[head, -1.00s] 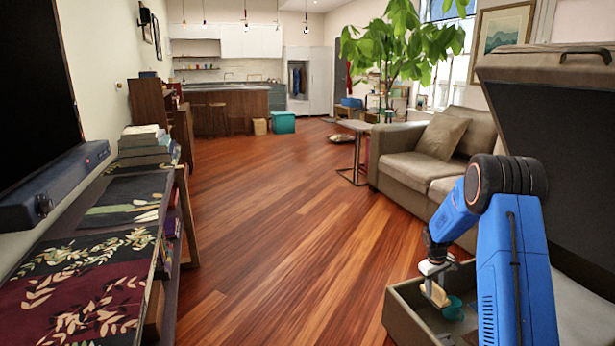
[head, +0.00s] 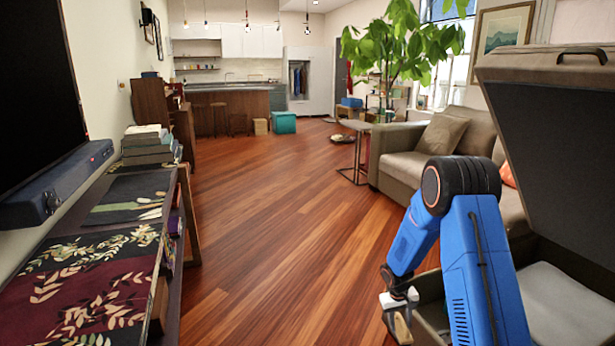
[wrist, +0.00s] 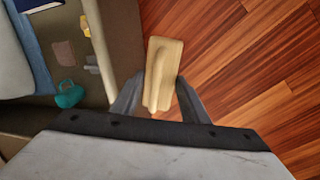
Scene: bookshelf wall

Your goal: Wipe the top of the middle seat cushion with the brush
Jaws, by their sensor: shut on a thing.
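My gripper (wrist: 158,90) is shut on a pale wooden brush (wrist: 162,65), held between its two fingers above the wood floor. In the head view the brush (head: 402,328) hangs below my gripper (head: 398,300), beside the open storage box. The grey-brown sofa (head: 403,168) is behind my arm at the right. The seat cushion nearer me (head: 511,206), which looks like the middle one, is partly hidden by my arm. Nothing is touching its visible top.
A raised lid (head: 560,150) stands at the right over the storage box (wrist: 112,70), which holds a teal mug (wrist: 69,95) and blue cloth. An orange pillow (head: 508,175) is on the sofa. A side table (head: 356,128) and plant stand beyond. The central floor is clear.

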